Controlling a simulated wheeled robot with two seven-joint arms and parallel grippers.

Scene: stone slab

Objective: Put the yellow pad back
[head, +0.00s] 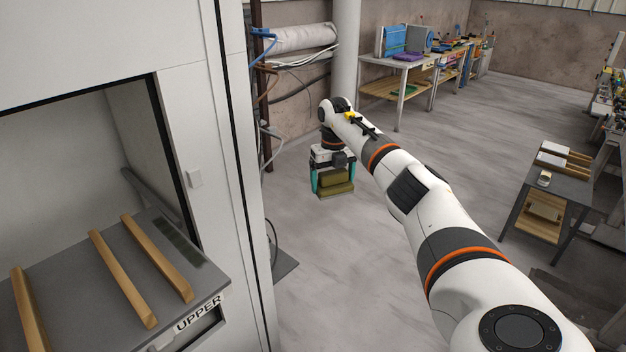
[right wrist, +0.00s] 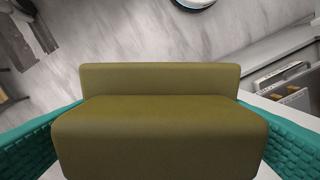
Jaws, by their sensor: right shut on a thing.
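My right gripper (head: 331,182) hangs at the end of my outstretched right arm, in the middle of the head view. Its teal fingers are shut on the yellow pad (head: 337,188), a dull olive-yellow block with a stepped shape. The pad fills the middle of the right wrist view (right wrist: 160,130), with a teal finger on each side. It is held above the grey floor, clear of any surface. My left gripper is not in view.
A white cabinet (head: 225,120) stands at the left, with an open bay and a grey shelf labelled UPPER (head: 75,285) bearing wooden strips. A low table (head: 545,185) with wooden-railed trays stands at the right. A workbench (head: 400,62) stands at the back. Open floor lies between.

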